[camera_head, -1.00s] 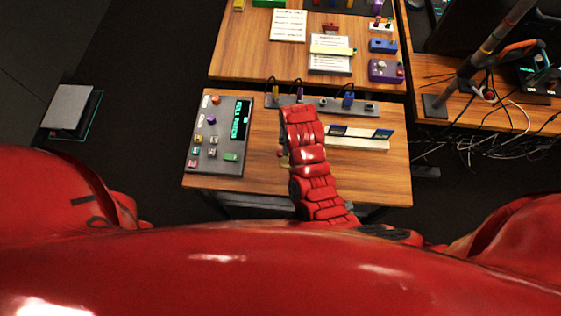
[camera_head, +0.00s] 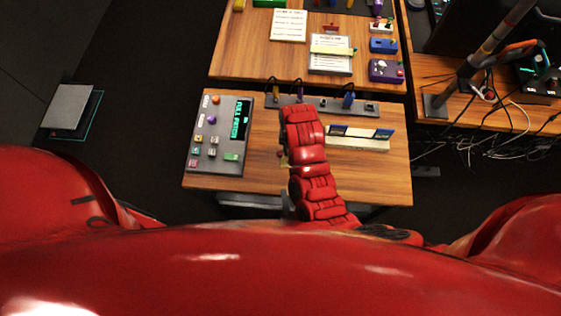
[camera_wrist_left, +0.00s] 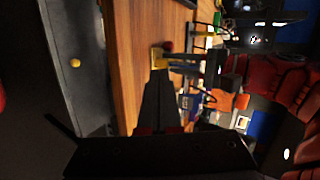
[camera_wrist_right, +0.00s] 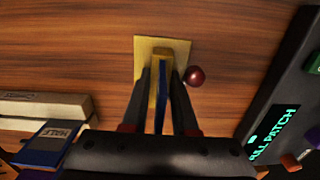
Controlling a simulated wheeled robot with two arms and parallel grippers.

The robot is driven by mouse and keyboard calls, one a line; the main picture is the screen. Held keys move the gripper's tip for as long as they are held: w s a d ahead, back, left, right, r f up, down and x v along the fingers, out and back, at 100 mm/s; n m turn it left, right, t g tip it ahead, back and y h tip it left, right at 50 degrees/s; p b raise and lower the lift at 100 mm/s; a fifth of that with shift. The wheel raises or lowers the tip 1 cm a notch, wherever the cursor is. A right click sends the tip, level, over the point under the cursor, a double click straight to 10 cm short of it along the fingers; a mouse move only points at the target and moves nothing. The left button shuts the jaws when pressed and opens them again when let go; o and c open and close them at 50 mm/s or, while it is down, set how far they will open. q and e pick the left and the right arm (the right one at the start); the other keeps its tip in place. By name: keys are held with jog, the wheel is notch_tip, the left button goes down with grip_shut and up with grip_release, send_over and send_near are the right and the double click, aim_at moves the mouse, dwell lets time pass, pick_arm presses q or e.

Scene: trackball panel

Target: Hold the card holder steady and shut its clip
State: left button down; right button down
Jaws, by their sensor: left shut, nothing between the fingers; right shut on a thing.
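The card holder shows in the right wrist view as a yellow base plate (camera_wrist_right: 146,47) with an upright yellow post and a blue card (camera_wrist_right: 162,108). A dark red ball (camera_wrist_right: 194,76) is beside the plate; whether it belongs to the clip I cannot tell. My right gripper (camera_wrist_right: 160,75) is shut on the upright part, one finger each side. In the head view my red arm hides most of the holder. My left gripper (camera_head: 286,194) is shut and empty near the table's front edge. In the left wrist view its dark fingertips (camera_wrist_left: 160,76) point toward the yellow plate (camera_wrist_left: 178,66), apparently apart from it.
A dark panel (camera_head: 221,148) with knobs and a lit screen stands left on the wooden table. A pale card rack (camera_head: 358,143) stands right. A grey rail (camera_head: 322,104) with plugs runs along the back. Bare wood (camera_head: 378,180) lies front right.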

pick_arm(q)
jog(key=x, duration=0.9)
jog(key=shift+w+a, duration=0.1)
jog(key=w, duration=0.3)
jog(key=shift+w+a+f, duration=0.3)
jog(key=shift+w+a, duration=0.1)
jog(key=shift+w, duration=0.4)
